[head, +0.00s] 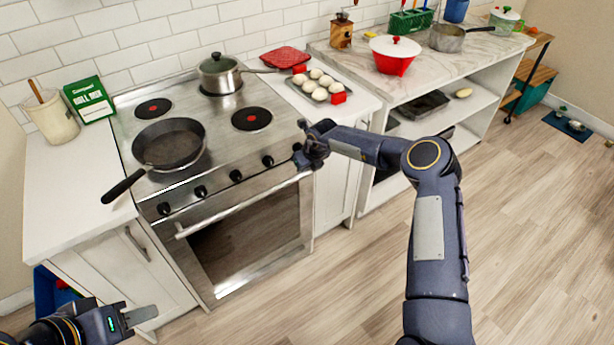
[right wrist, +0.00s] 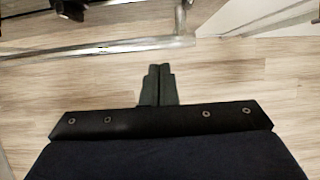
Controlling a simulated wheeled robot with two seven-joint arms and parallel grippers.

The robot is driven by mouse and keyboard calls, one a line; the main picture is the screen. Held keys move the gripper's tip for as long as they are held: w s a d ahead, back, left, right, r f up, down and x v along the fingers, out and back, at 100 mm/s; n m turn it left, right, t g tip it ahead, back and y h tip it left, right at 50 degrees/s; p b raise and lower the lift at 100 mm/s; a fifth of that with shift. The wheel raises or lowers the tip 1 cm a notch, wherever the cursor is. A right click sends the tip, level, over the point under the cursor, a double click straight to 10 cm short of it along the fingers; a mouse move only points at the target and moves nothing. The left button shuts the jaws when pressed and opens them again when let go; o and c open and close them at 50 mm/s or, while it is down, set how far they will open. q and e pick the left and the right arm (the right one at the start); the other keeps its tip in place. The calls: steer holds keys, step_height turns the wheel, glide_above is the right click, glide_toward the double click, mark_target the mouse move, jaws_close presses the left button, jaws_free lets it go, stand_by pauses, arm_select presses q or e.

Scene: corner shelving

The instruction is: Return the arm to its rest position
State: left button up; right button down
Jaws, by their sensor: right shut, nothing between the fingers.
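My right arm reaches up from the bottom of the head view and bends left. Its dark wrist and gripper (head: 308,145) are over the front right corner of the stove (head: 225,128), near the knobs. In the right wrist view my right gripper (right wrist: 157,80) is shut, with its two fingers together and nothing between them. Wood floor lies behind the fingertips. My left gripper (head: 135,316) is at the lower left of the head view, in front of the white cabinet. It is seen from the side, so its opening cannot be told.
The oven handle (head: 240,207) juts from the stove front; it also crosses the right wrist view (right wrist: 100,48). A black skillet (head: 168,143) sits on the stove, its handle over the front edge. A baking tray (head: 337,84) lies on the right counter. The floor (head: 540,230) at right is clear.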

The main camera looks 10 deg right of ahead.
steer(key=w+d+r+n+t+h, duration=0.1)
steer(key=w+r+n+t, duration=0.15)
steer(key=r, duration=0.95)
steer(key=w+d+r+n+t+h, duration=0.1)
steer(key=r+n+t, duration=0.25)
steer(key=r, duration=0.85)
steer(key=s+a+r+n+t+y, duration=0.1)
steer(key=s+r+n+t+y, duration=0.1)
steer(key=s+r+n, duration=0.4)
steer(key=s+a+r+n+t+y, duration=0.1)
steer(key=s+r+n+t+y, duration=0.15)
steer(key=r, duration=0.55)
steer(key=s+a+n+g+y, duration=0.1)
steer(key=s+n+g+y, duration=0.15)
steer(key=s+n, duration=1.1)
steer(key=s+d+f+g+h, duration=0.1)
steer(key=s+f+g, duration=0.1)
steer(key=s+f, duration=0.3)
steer(key=s+d+f+n+g+h, duration=0.1)
steer(key=s+f, duration=0.5)
steer(key=s, duration=0.8)
steer(key=s+d+f+n+g, duration=0.1)
steer(key=s+f+g, duration=0.3)
steer(key=s, duration=0.5)
steer(key=shift+s+d+f+h+b, duration=0.15)
steer(key=shift+d+f+h+b, duration=0.25)
steer(key=shift+f, duration=0.35)
